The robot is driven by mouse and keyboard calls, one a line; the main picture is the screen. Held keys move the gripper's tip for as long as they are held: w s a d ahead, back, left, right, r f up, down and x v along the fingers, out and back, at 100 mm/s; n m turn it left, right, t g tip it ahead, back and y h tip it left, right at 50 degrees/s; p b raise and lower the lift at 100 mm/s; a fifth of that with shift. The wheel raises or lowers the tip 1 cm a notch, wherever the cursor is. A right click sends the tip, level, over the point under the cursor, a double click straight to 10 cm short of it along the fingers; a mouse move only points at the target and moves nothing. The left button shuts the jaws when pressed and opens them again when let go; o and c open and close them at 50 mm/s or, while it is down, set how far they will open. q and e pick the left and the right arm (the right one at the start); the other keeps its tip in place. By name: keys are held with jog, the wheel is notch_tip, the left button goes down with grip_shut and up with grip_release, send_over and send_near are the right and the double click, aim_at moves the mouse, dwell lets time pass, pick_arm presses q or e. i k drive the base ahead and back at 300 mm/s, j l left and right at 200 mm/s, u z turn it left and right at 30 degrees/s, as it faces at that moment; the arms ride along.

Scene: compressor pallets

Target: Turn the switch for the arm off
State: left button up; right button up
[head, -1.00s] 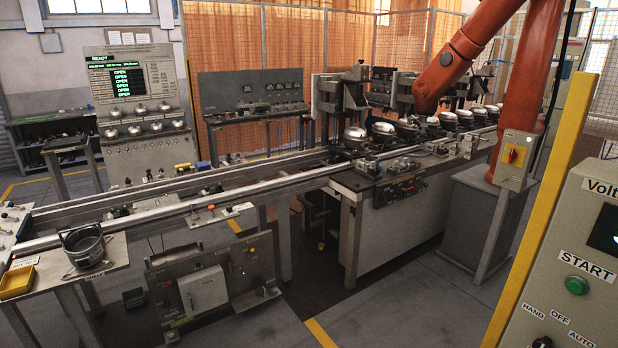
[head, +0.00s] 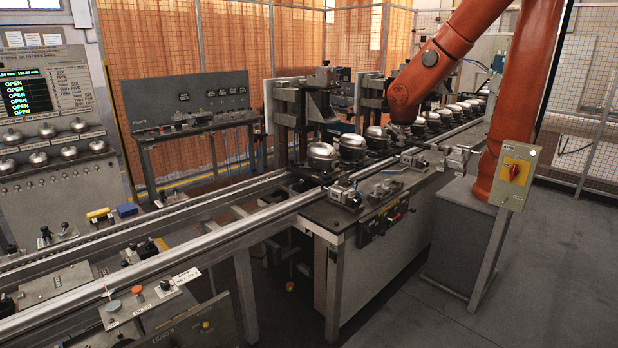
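A red rotary switch (head: 515,172) sits on a yellow square plate on the front of a beige box (head: 513,190). The box is on a slanted grey post at the right, in front of the orange robot arm (head: 445,55). A small label is above the switch; its text is too small to read. The orange arm stands on a grey pedestal and reaches up and left over the line. Neither of my grippers shows in the head view.
A conveyor line (head: 225,235) with several shiny compressor domes (head: 352,145) runs across the middle. A display panel (head: 45,100) stands at left. Wire mesh fencing (head: 590,100) closes the back. Grey floor (head: 565,270) is clear at the lower right and around the switch post.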

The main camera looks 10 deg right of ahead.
aim_at(514, 171)
jog(key=i+z, duration=0.65)
jog(key=z, duration=0.15)
jog(key=i+j+z, duration=0.1)
jog(key=i+z, duration=0.3)
